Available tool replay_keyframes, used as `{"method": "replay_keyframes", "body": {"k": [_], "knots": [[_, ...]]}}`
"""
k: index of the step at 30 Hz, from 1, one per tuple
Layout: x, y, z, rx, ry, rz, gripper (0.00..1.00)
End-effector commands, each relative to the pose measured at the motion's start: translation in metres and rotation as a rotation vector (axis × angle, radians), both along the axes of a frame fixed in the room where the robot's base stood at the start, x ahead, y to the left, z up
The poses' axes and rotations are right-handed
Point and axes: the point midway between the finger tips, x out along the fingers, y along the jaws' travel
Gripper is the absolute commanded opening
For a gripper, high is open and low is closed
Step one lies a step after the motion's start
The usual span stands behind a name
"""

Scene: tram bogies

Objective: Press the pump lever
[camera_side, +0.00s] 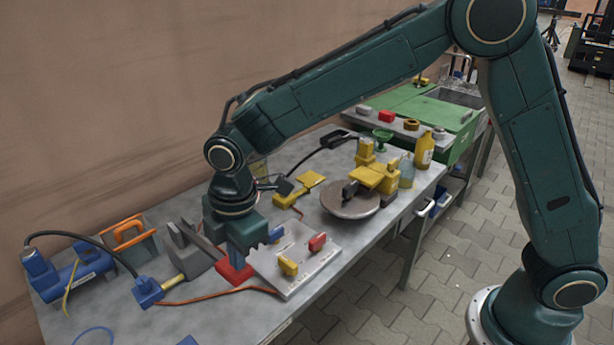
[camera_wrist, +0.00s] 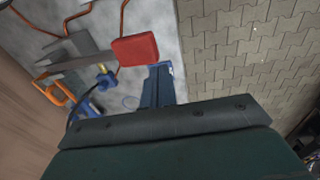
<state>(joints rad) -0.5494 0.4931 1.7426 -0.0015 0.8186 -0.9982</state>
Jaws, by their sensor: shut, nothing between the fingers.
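A red pad (camera_wrist: 135,50) sits at the end of a grey bar (camera_wrist: 75,60) in the wrist view; this looks like the pump lever. In the side view the red pad (camera_side: 233,273) is partly hidden behind my gripper. A grey block-like body (camera_side: 190,250) stands just left of it. My gripper (camera_side: 243,262) points down over the bench, very close to the pad. In the wrist view my gripper (camera_wrist: 160,68) is shut and empty, just right of the red pad. I cannot tell whether it touches the pad.
A pale plate (camera_side: 300,262) with a yellow block (camera_side: 288,266) and a red block (camera_side: 317,242) lies right of my gripper. A blue tool (camera_side: 147,291), an orange-handled box (camera_side: 130,245) and an orange cable lie left. A round disc (camera_side: 350,202) with yellow parts stands behind.

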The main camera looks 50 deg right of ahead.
Motion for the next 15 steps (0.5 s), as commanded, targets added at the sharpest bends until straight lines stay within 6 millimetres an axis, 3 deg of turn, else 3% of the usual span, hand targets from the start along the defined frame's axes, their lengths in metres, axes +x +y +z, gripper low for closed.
{"method": "replay_keyframes", "body": {"k": [9, 15], "knots": [[0.02, 0.021, 0.03, 0.07, 0.12, -0.02, 0.0], [0.033, 0.022, 0.054, 0.069, 0.182, -0.011, 0.0]]}}
